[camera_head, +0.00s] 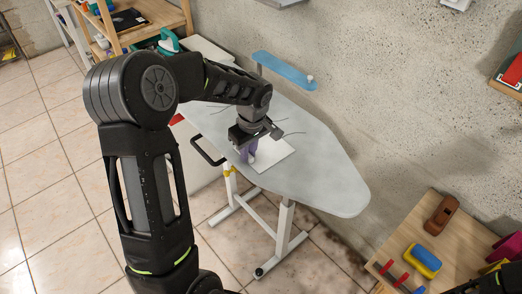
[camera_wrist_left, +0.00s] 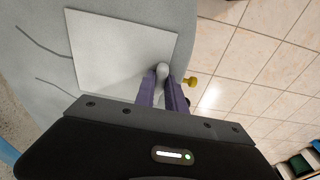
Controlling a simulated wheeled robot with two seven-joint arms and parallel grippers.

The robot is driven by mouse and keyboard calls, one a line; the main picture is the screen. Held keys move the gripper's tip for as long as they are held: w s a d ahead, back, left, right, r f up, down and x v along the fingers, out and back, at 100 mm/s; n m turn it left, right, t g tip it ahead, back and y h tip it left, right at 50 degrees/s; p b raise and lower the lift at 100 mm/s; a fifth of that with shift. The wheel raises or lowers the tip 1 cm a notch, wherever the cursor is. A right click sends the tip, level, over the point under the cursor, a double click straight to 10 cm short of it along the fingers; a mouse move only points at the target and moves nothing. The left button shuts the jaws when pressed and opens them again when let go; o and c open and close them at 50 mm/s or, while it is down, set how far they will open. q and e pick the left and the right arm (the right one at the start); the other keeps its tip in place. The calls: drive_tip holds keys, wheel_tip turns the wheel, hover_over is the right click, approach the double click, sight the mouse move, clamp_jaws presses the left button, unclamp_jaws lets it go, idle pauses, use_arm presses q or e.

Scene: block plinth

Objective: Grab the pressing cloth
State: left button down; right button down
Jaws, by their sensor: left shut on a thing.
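The pressing cloth (camera_head: 273,153) is a white square lying on the grey ironing board (camera_head: 325,180). It also shows in the left wrist view (camera_wrist_left: 115,45), flat on the board near its edge. My left gripper (camera_head: 249,155) reaches down to the cloth's near-left edge. Its purple fingers (camera_wrist_left: 163,85) are shut on a pale rounded part at the cloth's edge. The exact grip is partly hidden by the fingers. A dark part of my right arm (camera_head: 490,282) shows at the bottom right corner; its jaws cannot be made out.
A blue sleeve board (camera_head: 283,70) rises behind the ironing board. A yellow knob (camera_wrist_left: 189,82) sits beside the board's edge. A wooden table (camera_head: 455,240) at right holds a brown plane (camera_head: 442,214) and a blue-yellow block (camera_head: 424,261). A wooden shelf (camera_head: 150,25) stands at the back left.

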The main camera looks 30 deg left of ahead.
use_arm(q)
drive_tip(key=shift+r, duration=0.1)
idle(0.3)
wheel_tip(320, 180, up, 10)
drive_tip(key=b, duration=0.1)
idle(0.4)
idle(0.4)
